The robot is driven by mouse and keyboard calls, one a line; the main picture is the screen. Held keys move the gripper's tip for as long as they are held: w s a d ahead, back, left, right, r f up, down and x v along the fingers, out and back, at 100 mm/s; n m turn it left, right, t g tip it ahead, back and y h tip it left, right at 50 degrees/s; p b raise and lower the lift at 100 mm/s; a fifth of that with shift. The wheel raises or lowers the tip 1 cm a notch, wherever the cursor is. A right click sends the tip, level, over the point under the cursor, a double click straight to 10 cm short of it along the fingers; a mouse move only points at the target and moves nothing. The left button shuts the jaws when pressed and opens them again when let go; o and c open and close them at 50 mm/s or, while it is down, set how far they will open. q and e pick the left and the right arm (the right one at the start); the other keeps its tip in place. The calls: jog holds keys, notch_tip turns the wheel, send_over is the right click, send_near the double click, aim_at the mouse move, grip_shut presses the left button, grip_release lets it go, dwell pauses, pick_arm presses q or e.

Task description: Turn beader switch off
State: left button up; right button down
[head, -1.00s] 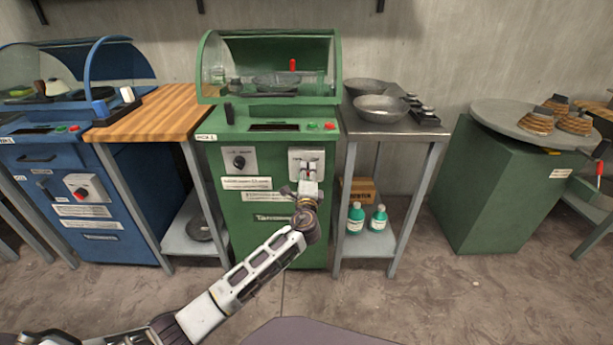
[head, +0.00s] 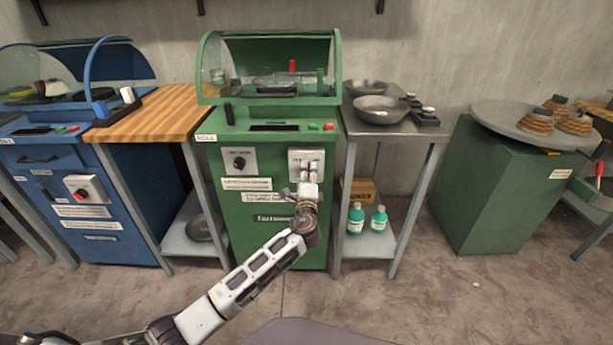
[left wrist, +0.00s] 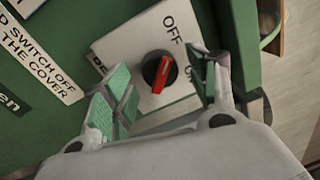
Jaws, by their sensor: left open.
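The beader switch is a red-barred rotary knob (left wrist: 160,72) with a dark round base on a white plate (left wrist: 120,45). OFF is printed above the knob, and another label at lower right is partly hidden by my finger. The red bar runs nearly upright, its upper end leaning right; I cannot tell which end is the pointer. My left gripper (left wrist: 158,92) is open, with green-padded fingers either side of the knob and apart from it. In the head view, my left gripper (head: 308,190) is at the white plate (head: 306,155) on the green machine (head: 240,220).
The green machine has a clear curved cover (head: 270,55) and a second knob (head: 239,162) on its left. The floor in front is clear.

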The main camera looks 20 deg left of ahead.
pick_arm(q)
jog(key=v, duration=1.1)
jog(key=shift+s+f, duration=0.1)
jog(key=shift+s, duration=0.05)
dwell(0.7)
jog(key=s+d+f+n+g+h, duration=0.6)
jog(key=s+f+n+g+h, duration=0.35)
jog(key=s+n, duration=0.2)
jog(key=s+a+f+n+g+y, duration=0.1)
jog(key=s+a+f+n+g, duration=0.1)
jog(key=s+f, duration=1.3)
jog(key=s+n+g+p, duration=0.1)
jog(key=s, duration=0.2)
jog(key=shift+a+f, duration=0.15)
jog(key=shift+f, duration=0.2)
pick_arm(e)
jog(key=shift+f, duration=0.1)
